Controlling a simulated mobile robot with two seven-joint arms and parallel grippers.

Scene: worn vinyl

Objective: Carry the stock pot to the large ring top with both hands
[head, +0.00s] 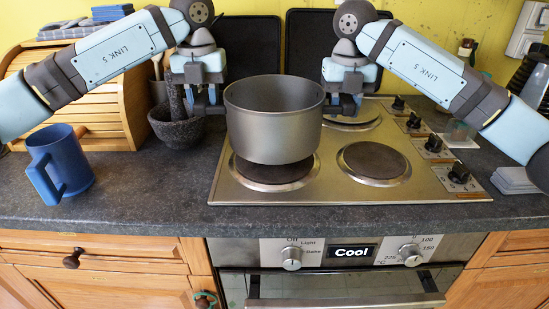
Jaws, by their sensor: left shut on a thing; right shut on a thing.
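The grey metal stock pot (273,125) is upright between my two grippers, over the left side of the steel hob (332,190). My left gripper (214,102) is shut on the pot's left side, and my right gripper (347,108) is shut on its right side. The fingertips and handles are hard to make out. The front left ring (272,182) shows below and in front of the pot, partly covered by it. The front right ring (374,162) is bare. A back right ring (352,122) shows partly behind my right gripper. Any back left ring is hidden.
A stone mortar (178,130) with a pestle stands close left of the hob. A blue mug (60,165) and a wooden bread bin (105,90) are further left. Knobs (433,145) line the hob's right side. Grey coasters (515,180) lie at right. Dark boards lean behind.

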